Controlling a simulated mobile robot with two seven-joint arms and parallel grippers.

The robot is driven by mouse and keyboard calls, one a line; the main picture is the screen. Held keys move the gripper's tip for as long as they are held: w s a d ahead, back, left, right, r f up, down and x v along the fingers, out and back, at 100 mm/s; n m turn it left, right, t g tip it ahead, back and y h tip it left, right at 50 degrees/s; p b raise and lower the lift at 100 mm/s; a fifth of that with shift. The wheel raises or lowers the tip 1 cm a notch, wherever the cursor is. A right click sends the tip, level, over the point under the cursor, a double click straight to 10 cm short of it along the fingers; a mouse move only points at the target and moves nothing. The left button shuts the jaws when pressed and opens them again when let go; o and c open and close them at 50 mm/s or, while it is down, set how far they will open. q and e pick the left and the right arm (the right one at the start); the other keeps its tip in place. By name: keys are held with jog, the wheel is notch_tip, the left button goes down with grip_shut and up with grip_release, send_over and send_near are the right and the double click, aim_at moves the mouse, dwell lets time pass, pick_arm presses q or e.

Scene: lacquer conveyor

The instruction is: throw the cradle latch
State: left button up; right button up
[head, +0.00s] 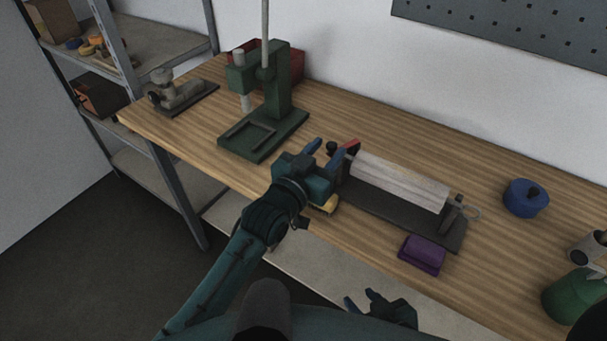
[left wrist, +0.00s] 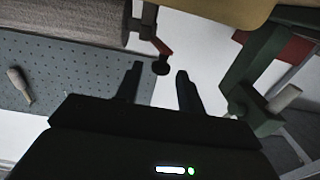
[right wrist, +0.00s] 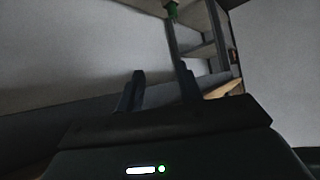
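The cradle (head: 395,212) is a dark base on the bench holding a pale grey block-like roller (head: 400,181). At its left end is the latch, a red lever (head: 351,146) with a black knob (head: 331,148). In the left wrist view the red lever (left wrist: 163,46) ends in the knob (left wrist: 160,67), which appears between my fingertips. My left gripper (head: 324,154) is open at the knob; whether a finger touches it I cannot tell. My right gripper (head: 361,298) is open and empty, low in front of the bench; its spread fingers show in the right wrist view (right wrist: 160,72).
A green press (head: 270,105) stands left of the cradle, with a red bin (head: 290,72) behind. A purple case (head: 422,254) lies in front of the cradle, a blue round container (head: 525,198) to its right. A yellow item (head: 327,206) is partly hidden beneath my left gripper.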

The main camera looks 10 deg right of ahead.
pick_arm(q)
jog(key=v, duration=1)
jog(key=shift+b, duration=0.4)
jog(key=shift+s, duration=0.1)
jog(key=shift+c, duration=0.2)
